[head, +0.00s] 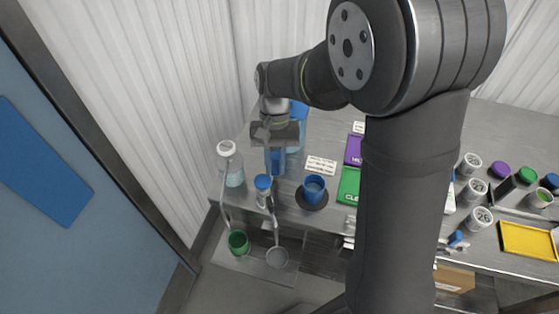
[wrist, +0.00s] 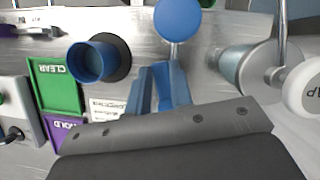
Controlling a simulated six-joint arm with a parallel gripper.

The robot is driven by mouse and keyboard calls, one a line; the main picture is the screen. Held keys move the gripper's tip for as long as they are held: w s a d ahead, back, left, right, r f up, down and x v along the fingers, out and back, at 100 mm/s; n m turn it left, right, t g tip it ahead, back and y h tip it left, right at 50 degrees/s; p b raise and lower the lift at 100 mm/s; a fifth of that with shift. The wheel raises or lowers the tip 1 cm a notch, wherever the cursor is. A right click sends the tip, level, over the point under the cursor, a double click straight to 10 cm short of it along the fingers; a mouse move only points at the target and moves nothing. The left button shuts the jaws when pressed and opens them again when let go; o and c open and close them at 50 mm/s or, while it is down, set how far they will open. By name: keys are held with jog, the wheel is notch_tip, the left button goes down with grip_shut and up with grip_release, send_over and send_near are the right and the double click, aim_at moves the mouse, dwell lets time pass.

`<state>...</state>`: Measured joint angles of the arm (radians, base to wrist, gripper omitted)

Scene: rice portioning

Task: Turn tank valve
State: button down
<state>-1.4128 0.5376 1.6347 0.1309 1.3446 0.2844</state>
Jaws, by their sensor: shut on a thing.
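My gripper (head: 276,168) points down behind the blue-capped dispenser. In the wrist view its blue fingers (wrist: 160,78) are close together on a narrow blue piece. I cannot tell clearly whether this piece is the tank valve. The round blue cap (head: 262,182) stands just in front of the fingers, and it also shows in the wrist view (wrist: 178,20), apart from the fingertips. A white-capped tank (head: 232,172) with bluish contents stands to the left. Curved pipes run from the dispensers down to the front shelf. A pale translucent blue container behind the gripper is partly hidden.
A blue cup (head: 314,187) sits on a dark round pad to the right. A green cup (head: 238,242) and a grey cup (head: 277,257) stand on the lower shelf. Green (head: 349,186) and purple (head: 353,150) labelled panels lie beyond. My arm covers the middle of the bench.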

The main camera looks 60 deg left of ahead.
jog(key=shift+s+a+m+g+y, duration=0.2)
jog(key=shift+s+m, duration=0.05)
jog(key=shift+m, duration=0.55)
jog(key=shift+s+a+m+g+y, duration=0.15)
jog(key=shift+s+m+g+y, duration=0.05)
jog(key=shift+m, duration=0.6)
jog(key=shift+s, duration=0.1)
jog(key=c, duration=1.3)
grip_release()
jog(key=v, duration=1.7)
jog(key=shift+w+r, duration=0.15)
jog(key=shift+w, duration=0.15)
jog(key=x, duration=1.7)
jog(key=shift+s+f, duration=0.2)
jog(key=shift+s, duration=0.1)
